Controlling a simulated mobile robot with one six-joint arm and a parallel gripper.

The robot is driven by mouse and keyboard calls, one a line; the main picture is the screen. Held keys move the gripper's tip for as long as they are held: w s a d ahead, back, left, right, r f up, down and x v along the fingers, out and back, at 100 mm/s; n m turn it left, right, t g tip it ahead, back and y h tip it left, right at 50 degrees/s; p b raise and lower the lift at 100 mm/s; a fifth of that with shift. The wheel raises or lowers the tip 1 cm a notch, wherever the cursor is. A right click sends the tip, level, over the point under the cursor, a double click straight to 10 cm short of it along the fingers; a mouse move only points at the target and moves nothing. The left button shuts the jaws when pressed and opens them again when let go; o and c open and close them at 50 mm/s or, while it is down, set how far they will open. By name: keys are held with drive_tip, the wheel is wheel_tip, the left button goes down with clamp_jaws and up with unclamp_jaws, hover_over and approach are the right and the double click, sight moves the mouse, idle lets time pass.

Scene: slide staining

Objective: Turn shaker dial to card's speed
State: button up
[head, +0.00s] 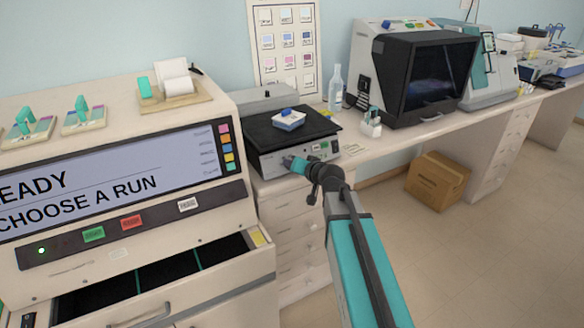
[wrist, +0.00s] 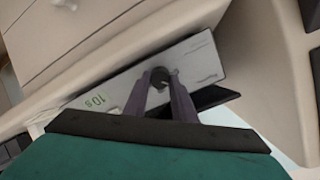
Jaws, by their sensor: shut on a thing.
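The shaker (head: 268,160) stands on the bench, a grey box with a black platform on top. A small white tray with a blue piece (head: 288,120) sits on the platform. My gripper (head: 286,162) is at the left part of the shaker's front panel. In the wrist view its two fingers (wrist: 161,80) are shut on a small black dial (wrist: 160,73). The light front panel (wrist: 200,62) there shows a green "10s". The dial's mark and setting are too small to read. A small pale card (head: 353,150) lies on the bench right of the shaker, its text unreadable.
A cream machine with a screen (head: 110,185) and an open drawer (head: 160,275) stands at the left. A white bottle (head: 335,90) and a small white rack (head: 371,127) are right of the shaker. A dark-windowed cabinet (head: 425,75) stands farther right.

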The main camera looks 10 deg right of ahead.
drive_tip(key=shift+m, duration=1.6)
drive_tip(key=shift+f, duration=0.1)
drive_tip(key=o, duration=1)
drive_tip(key=shift+o, duration=0.2)
drive_tip(key=shift+s+d, duration=0.1)
drive_tip(key=shift+s, duration=0.05)
drive_tip(key=b+v, duration=0.5)
drive_tip(key=v, duration=0.3)
drive_tip(key=shift+d+b, duration=0.15)
drive_tip(key=shift+b, duration=0.4)
